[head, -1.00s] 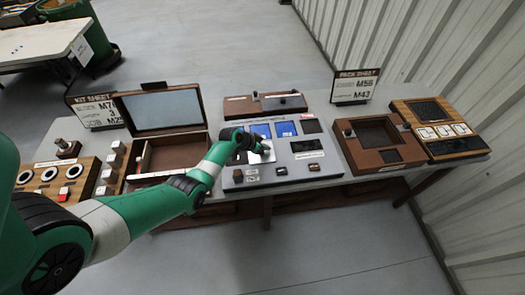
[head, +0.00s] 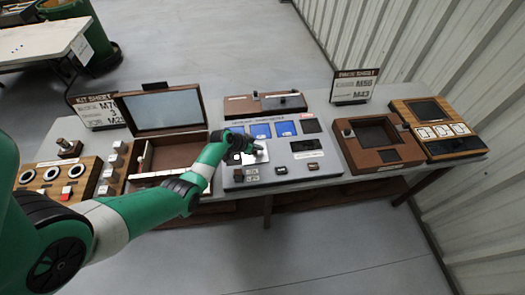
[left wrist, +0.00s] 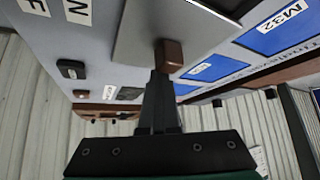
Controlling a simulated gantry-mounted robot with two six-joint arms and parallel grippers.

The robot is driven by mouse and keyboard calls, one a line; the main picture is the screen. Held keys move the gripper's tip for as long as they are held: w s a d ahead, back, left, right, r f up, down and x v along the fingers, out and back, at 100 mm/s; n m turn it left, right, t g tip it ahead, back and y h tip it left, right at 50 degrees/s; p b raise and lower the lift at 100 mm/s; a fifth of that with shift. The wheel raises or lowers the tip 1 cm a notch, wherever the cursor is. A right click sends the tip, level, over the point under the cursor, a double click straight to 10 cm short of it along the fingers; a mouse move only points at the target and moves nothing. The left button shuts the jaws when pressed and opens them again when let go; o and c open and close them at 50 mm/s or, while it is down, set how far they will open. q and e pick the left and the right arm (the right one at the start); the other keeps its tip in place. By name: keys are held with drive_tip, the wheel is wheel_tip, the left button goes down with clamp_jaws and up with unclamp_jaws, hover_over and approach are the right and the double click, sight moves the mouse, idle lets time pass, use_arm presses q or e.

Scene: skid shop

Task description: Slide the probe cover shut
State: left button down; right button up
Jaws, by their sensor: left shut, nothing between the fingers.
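The probe cover appears to be a flat silver plate (left wrist: 140,35) with a brown knob (left wrist: 172,52); it lies on the grey panel (head: 310,172). In the head view the plate (head: 247,159) is partly hidden by my left arm. My left gripper (left wrist: 160,76) is shut and empty, its fingertips close beside the knob; whether they touch it I cannot tell. The same gripper (head: 258,150) is over the panel in the head view. Blue labelled patches (head: 261,130) lie behind the plate. My right gripper is not in view.
A wooden box with a raised lid (head: 160,108) stands left of the panel. A brown frame unit (head: 380,155) and a keypad unit (head: 440,130) stand to the right. A low brown block (head: 265,104) sits behind the panel. Two sign cards stand at the back.

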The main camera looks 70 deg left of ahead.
sight(243, 155)
use_arm(q)
drive_tip(key=shift+s+a+p, duration=0.15)
drive_tip(key=shift+s+a, duration=0.05)
drive_tip(key=shift+s, duration=0.5)
drive_tip(key=shift+s+a+p, duration=0.15)
drive_tip(key=shift+s, duration=0.5)
drive_tip(key=shift+s, duration=0.25)
drive_tip(key=shift+s+a+p, duration=0.25)
drive_tip(key=shift+s+p, duration=0.2)
drive_tip(key=shift+s, duration=0.25)
drive_tip(key=shift+s+a+p, duration=0.2)
drive_tip(key=shift+s+p, duration=0.2)
drive_tip(key=shift+s, duration=0.3)
drive_tip(key=shift+s+a+p, duration=0.15)
drive_tip(key=shift+s+p, duration=0.15)
drive_tip(key=shift+s, duration=0.4)
drive_tip(key=shift+f, duration=0.1)
drive_tip(key=shift+w, duration=0.4)
wheel_tip(243, 155, up, 8)
drive_tip(key=p, duration=0.7)
drive_tip(key=shift+p, duration=0.35)
